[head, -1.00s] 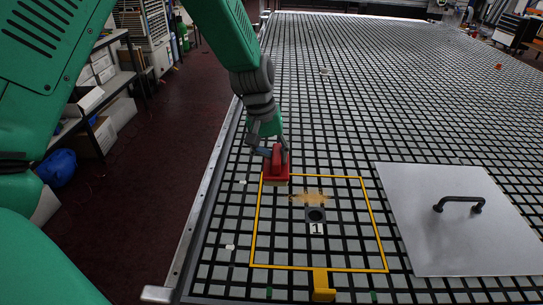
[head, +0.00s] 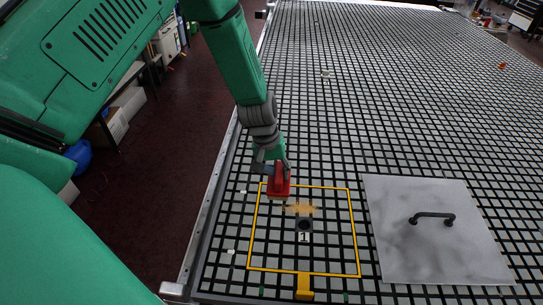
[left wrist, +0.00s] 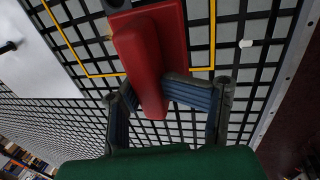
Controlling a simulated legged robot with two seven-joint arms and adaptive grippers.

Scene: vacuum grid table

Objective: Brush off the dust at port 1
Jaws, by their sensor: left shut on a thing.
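My left gripper (head: 270,168) is shut on the red brush (head: 279,185), near the top left corner of the yellow frame (head: 349,225). In the left wrist view the fingers (left wrist: 150,88) close around the red handle (left wrist: 142,55) of the brush. The orange-brown dust (head: 301,208) lies just right of the brush, above port 1 (head: 304,225), a dark round hole. Its white label (head: 304,238) reads 1. The brush seems apart from the dust; whether it touches the table cannot be told. My right gripper is out of view.
A grey metal plate with a black handle (head: 432,217) lies on the grid table (head: 400,120) right of the frame. A yellow tab (head: 304,287) sticks out at the frame's front. The table's metal edge (head: 210,210) runs along the left. The grid beyond the frame is mostly clear.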

